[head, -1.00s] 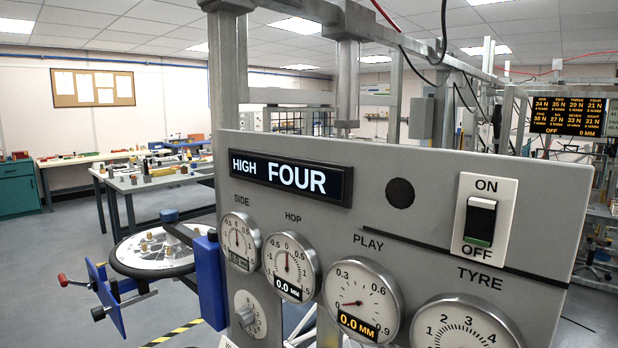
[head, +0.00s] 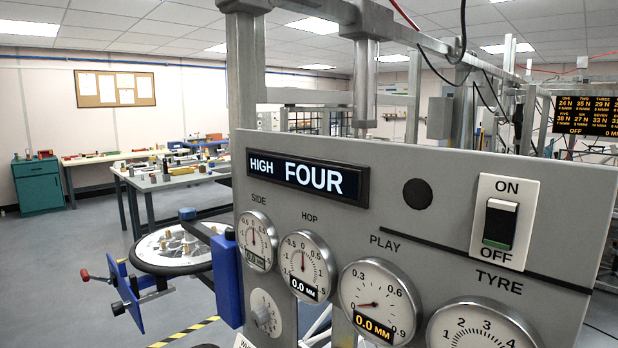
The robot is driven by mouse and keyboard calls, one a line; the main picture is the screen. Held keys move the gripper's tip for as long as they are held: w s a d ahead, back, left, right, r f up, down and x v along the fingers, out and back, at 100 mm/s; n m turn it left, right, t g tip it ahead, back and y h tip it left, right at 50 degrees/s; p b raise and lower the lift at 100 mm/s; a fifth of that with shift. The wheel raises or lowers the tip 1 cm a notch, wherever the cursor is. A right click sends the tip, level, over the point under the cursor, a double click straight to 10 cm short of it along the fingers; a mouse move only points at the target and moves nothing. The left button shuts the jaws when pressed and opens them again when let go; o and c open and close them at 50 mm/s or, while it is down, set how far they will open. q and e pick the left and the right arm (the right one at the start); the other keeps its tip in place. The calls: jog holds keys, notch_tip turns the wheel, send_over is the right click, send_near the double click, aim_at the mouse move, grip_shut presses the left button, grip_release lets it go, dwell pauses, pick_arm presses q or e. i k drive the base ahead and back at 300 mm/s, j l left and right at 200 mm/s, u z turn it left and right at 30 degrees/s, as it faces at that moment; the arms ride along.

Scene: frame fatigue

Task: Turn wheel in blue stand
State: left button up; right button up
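The wheel (head: 158,246) lies flat, its black tyre and pale face showing, held by a blue stand (head: 225,279) at the left behind the grey gauge panel. A blue plate (head: 124,297) with a red-tipped handle and black knobs is at the wheel's near left. The panel hides the wheel's right side and part of the stand. Neither of my grippers is in view.
The large grey panel (head: 420,230) fills the near right. Its display (head: 307,178) reads "HIGH FOUR", several dials sit below, and an ON/OFF switch (head: 503,222) is at its right. Workbenches (head: 180,180) and a teal cabinet (head: 38,186) stand behind. Grey floor is open at the left.

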aim_at(143, 255)
jog(key=j+z, duration=0.15)
jog(key=z, duration=0.4)
jog(key=j+z, duration=0.4)
jog(key=j, duration=0.6)
jog(key=j+z, duration=0.35)
jog(key=j, duration=0.65)
jog(key=k, duration=0.05)
